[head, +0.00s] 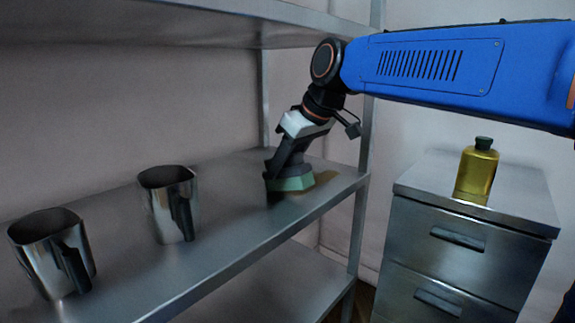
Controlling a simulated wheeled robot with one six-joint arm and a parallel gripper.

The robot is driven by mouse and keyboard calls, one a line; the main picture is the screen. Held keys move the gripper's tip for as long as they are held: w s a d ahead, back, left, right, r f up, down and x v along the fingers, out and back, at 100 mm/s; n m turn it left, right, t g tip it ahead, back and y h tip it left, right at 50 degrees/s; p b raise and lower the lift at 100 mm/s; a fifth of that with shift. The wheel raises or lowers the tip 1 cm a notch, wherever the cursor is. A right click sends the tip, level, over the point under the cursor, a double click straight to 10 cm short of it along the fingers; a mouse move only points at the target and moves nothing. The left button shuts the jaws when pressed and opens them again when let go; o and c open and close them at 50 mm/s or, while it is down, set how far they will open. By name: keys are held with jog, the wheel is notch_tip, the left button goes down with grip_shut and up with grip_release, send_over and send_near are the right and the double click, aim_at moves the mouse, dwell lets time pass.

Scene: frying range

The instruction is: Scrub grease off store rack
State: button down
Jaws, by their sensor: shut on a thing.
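The metal store rack (235,224) stands at the left with its middle shelf in full view. A brownish grease patch (325,178) shows on this shelf near its right end. My gripper (278,170) points down over the shelf and is shut on a green scrubbing pad (292,184). The pad rests at the shelf surface, at the left side of the grease patch, and hides part of it. The fingertips are dark and partly hidden by the pad.
Two shiny metal jugs, one at the front left (40,262) and one nearer the middle (165,195), stand on the shelf left of my gripper. An upper shelf (200,25) hangs above. A yellow bottle (477,172) stands on a metal drawer cabinet (415,188) at the right.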

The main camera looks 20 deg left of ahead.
jog(key=shift+w+a+r, duration=0.1)
jog(key=shift+w+a, duration=0.05)
jog(key=shift+a, duration=0.2)
jog(key=shift+w+d+f, duration=0.1)
jog(key=shift+w+d, duration=0.5)
jog(key=shift+w, duration=0.85)
jog(key=shift+w+d+f, duration=0.1)
jog(key=shift+w+d, duration=0.55)
jog(key=shift+w, duration=0.75)
jog(key=shift+w+d+f, duration=0.1)
jog(key=shift+w+d, duration=0.5)
jog(key=shift+w, duration=0.85)
jog(key=shift+w+d+r, duration=0.1)
jog(key=shift+w+d, duration=0.15)
jog(key=shift+w, duration=0.4)
jog(key=shift+w+d+r, duration=0.1)
jog(key=shift+w+d, duration=0.2)
jog(key=shift+w, duration=0.35)
jog(key=shift+w+d+r, duration=0.1)
jog(key=shift+w+d, duration=0.15)
jog(key=shift+w, duration=0.4)
